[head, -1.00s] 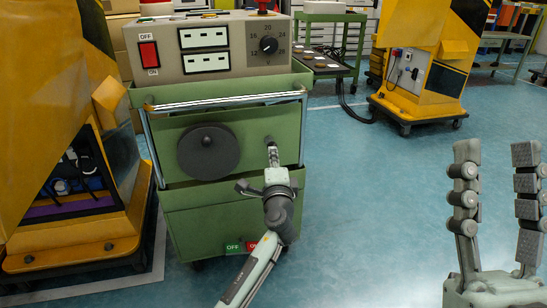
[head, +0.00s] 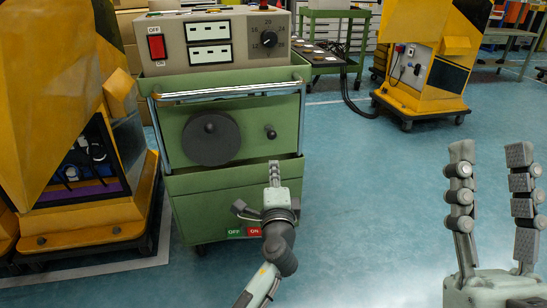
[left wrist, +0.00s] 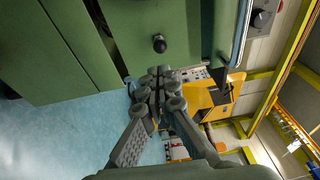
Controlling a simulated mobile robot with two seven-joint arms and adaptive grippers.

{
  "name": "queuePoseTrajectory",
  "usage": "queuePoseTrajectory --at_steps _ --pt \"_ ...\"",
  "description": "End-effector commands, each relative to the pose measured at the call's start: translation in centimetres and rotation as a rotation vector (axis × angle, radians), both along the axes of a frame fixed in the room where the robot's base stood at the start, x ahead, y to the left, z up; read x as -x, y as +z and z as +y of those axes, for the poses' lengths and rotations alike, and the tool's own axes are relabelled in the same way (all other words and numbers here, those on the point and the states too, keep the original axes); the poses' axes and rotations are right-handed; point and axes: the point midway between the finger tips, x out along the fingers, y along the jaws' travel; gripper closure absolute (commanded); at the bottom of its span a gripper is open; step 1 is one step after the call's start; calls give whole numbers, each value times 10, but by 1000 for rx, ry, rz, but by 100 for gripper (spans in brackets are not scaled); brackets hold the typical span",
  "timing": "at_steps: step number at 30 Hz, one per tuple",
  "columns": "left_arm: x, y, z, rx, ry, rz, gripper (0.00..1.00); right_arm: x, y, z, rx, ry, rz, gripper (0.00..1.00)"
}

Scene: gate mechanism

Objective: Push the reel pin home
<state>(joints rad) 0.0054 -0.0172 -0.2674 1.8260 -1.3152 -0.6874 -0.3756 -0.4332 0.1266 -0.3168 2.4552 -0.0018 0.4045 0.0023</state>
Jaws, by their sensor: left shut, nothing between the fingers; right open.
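The reel pin (head: 270,132) is a short dark knob sticking out of the green cart's front panel, right of the round dark grey reel (head: 211,140). In the left wrist view the pin's round black end (left wrist: 159,44) shows beyond my fingertips. How deep it sits is hard to tell. My left gripper (head: 273,166) is shut and empty, below the pin in the head view and apart from it; its closed fingers also show in the left wrist view (left wrist: 160,78). My right gripper (head: 490,152) is open and empty at the right, away from the cart.
The green cart (head: 230,195) carries a control box (head: 215,42) with a red switch and dial. A metal rail (head: 225,91) crosses its front above the reel. A yellow machine (head: 50,110) stands close at left. The blue floor at right is clear.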

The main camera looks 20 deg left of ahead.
Motion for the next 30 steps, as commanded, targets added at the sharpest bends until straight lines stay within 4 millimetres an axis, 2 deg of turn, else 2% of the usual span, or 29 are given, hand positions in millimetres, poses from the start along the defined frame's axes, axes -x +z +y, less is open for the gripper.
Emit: queuePoseTrajectory --at_steps 3,7,30 --pt "12 -1 -5 1 0 1 100 0 -1 0 1 1 5 56" --pt "18 -1 -7 0 1 0 100 0 -1 0 0 1 7 56" --pt "18 -1 -8 0 0 0 100 2 -1 0 -2 2 3 56"
